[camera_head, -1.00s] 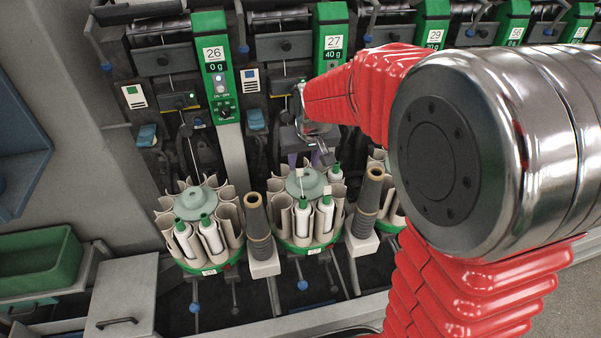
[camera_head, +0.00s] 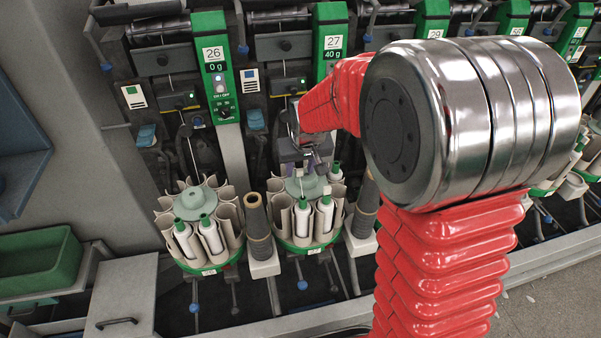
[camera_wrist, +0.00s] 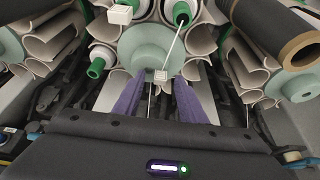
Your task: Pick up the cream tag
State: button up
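A small pale, cream-looking block (camera_wrist: 160,76) shows in the wrist view between the tips of my gripper's purple fingers (camera_wrist: 158,84), with a thin thread running up right from it. The fingers are apart and do not visibly touch it. A second small pale block (camera_wrist: 120,14) is at the upper left; it also shows in the head view (camera_head: 327,190). I cannot tell for sure which one is the cream tag. In the head view my gripper (camera_head: 306,166) hangs just above the round green-grey hub (camera_head: 309,186) of the bobbin holder under unit 27.
White bobbins with green tips (camera_head: 302,217) stand in cream pockets around the hub. Dark cones (camera_head: 258,226) flank the holder on both sides. The winder panel numbered 27 (camera_head: 331,45) rises behind. A green bin (camera_head: 40,262) is at the far left.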

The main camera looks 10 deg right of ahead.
aim_at(300, 177)
jog(key=shift+c, duration=0.2)
jog(key=c, duration=0.8)
jog(key=shift+r, duration=0.15)
notch_tip(300, 177, up, 10)
jog(key=shift+f, duration=0.1)
dwell(0.8)
jog(key=shift+r, duration=1.45)
